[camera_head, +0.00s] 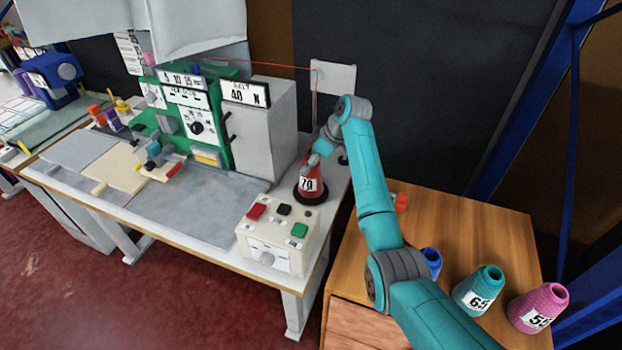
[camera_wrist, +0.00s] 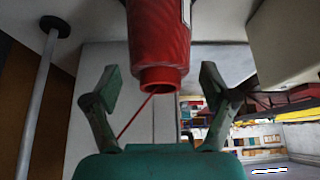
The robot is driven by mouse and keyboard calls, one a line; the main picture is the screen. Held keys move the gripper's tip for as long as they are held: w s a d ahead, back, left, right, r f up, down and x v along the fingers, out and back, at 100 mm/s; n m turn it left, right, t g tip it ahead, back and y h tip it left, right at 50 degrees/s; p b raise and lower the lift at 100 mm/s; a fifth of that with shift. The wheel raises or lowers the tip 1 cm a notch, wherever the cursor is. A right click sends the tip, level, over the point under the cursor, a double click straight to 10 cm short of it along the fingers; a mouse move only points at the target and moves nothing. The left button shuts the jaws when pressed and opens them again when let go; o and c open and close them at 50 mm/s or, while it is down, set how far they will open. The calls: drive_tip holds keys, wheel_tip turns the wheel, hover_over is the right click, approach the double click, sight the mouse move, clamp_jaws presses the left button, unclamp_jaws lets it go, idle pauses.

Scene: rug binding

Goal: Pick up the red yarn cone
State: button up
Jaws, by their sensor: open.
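The red yarn cone (camera_head: 309,187) carries a white label reading 70. It stands upright on a round black base on the grey machine table. My gripper (camera_head: 317,158) is just above its top in the head view, partly covering it. In the wrist view the cone (camera_wrist: 160,42) comes in from the upper edge, its narrow hollow end towards my gripper (camera_wrist: 162,92). The two green fingers are spread, one to each side of that end, with gaps on both sides. A thin red thread runs from the cone's end.
The sewing machine (camera_head: 265,130) stands left of the cone. A control box (camera_head: 275,255) with buttons sits in front. A thin post with a white plate (camera_head: 333,78) rises behind. Teal (camera_head: 478,295), pink (camera_head: 540,308) and blue (camera_head: 432,258) cones stand on the wooden cabinet.

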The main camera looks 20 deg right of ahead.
clamp_jaws()
idle(0.3)
